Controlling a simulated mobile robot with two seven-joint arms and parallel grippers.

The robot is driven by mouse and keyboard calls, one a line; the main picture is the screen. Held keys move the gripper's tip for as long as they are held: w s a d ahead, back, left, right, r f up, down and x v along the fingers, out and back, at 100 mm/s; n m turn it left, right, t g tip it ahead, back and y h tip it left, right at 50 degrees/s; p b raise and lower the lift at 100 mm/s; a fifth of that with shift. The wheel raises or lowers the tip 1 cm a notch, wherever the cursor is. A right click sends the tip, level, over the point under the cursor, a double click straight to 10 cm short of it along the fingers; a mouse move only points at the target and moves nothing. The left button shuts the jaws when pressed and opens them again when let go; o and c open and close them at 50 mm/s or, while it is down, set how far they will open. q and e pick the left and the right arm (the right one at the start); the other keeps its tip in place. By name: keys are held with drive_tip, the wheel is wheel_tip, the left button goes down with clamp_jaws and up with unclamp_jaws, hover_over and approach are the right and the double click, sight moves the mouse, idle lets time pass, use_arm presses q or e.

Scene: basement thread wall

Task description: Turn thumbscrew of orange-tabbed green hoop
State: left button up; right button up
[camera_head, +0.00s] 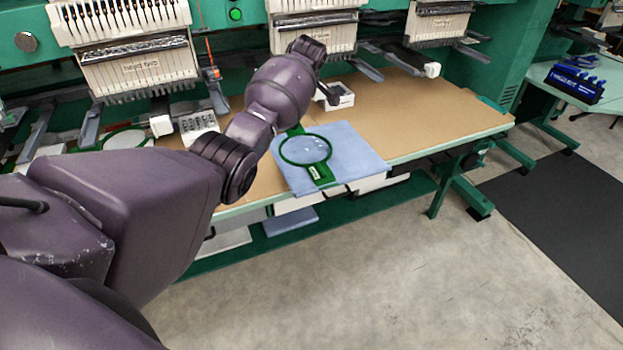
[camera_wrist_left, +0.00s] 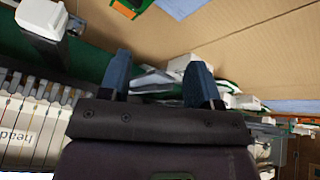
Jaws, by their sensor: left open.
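A green hoop (camera_head: 322,180) lies on blue cloth (camera_head: 365,155) on the tan table, with a pale label on its near tab. No orange tab or thumbscrew can be made out there; my left arm covers its far side. In the left wrist view, a green piece with an orange part (camera_wrist_left: 127,7) is cut by the top edge, beside blue cloth (camera_wrist_left: 181,6); I cannot tell if it is the same hoop. My left gripper (camera_wrist_left: 161,78) is open, blue fingertips apart, with nothing held between them. Its fingers are hidden in the head view. My right gripper is not in view.
Embroidery machine heads (camera_head: 135,70) line the back, with dark arms projecting over the table. A white box (camera_head: 343,98) stands behind the cloth, and a tray of small parts (camera_head: 197,127) to the left. The tan tabletop (camera_head: 430,115) is clear to the right.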

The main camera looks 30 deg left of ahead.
use_arm(q)
drive_tip(key=w+d+r+m+t+h, duration=0.2)
drive_tip(key=w+d+r+m+t, duration=0.15)
drive_tip(key=d+m+t, duration=0.5)
drive_tip(key=s+d+f+m+t+h, duration=0.2)
drive_tip(key=s+f+m, duration=0.3)
drive_tip(key=s, duration=0.5)
drive_tip(key=s+d+f+m+t+h+b, duration=0.1)
drive_tip(key=s+d+f+m+t, duration=0.1)
drive_tip(key=s+f+m, duration=0.3)
drive_tip(key=shift+s+d+f+t+h, duration=0.5)
drive_tip(key=shift+s+f, duration=1.1)
drive_tip(key=shift+s, duration=1.2)
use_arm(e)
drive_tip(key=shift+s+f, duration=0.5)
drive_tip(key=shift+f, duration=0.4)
